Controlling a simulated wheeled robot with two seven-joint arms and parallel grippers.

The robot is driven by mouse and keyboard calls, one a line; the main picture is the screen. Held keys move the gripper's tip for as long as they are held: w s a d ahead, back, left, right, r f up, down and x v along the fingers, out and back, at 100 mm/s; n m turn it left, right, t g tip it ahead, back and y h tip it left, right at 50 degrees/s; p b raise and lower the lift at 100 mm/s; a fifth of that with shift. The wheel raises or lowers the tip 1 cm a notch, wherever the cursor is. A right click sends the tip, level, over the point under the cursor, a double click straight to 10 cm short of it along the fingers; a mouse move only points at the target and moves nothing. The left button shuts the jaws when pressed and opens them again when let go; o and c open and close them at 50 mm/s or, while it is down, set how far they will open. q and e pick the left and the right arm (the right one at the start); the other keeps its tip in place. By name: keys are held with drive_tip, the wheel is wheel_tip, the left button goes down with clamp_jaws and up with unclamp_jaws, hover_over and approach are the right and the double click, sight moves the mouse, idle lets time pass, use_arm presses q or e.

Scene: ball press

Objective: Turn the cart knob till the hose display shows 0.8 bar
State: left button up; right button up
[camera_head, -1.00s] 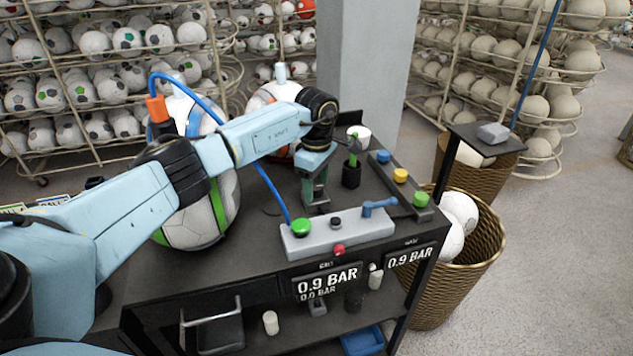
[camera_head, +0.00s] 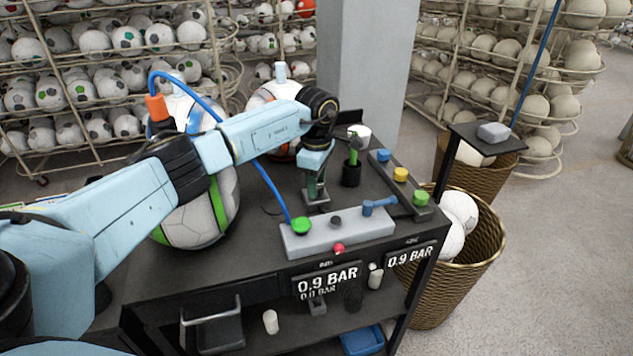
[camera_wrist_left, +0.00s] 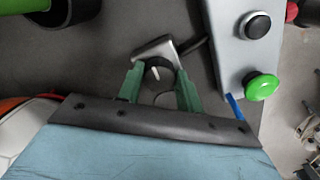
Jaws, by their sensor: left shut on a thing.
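The knob (camera_wrist_left: 157,74) is round and black with a white pointer line, seen in the left wrist view beside a small metal bracket. My left gripper (camera_wrist_left: 158,92) has its green fingers on both sides of the knob, shut on it. In the head view my left gripper (camera_head: 316,194) points down at the cart top behind the grey control box, and its fingers hide the knob. On the cart front, the left display (camera_head: 327,284) reads 0.9 BAR, with a smaller blurred line below. The right display (camera_head: 410,257) reads 0.9 BAR. Their small labels are too blurred to read.
A blue hose (camera_head: 268,182) runs behind my arm. A ball (camera_head: 198,215) stands left. A wicker basket (camera_head: 440,285) stands right.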

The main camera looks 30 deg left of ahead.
use_arm(q)
drive_tip(key=shift+n, duration=2.1)
drive_tip(key=shift+w, duration=0.1)
drive_tip(key=o, duration=1)
wheel_tip(320, 180, up, 14)
drive_tip(key=shift+f+b, duration=0.25)
drive_tip(key=shift+b, duration=0.4)
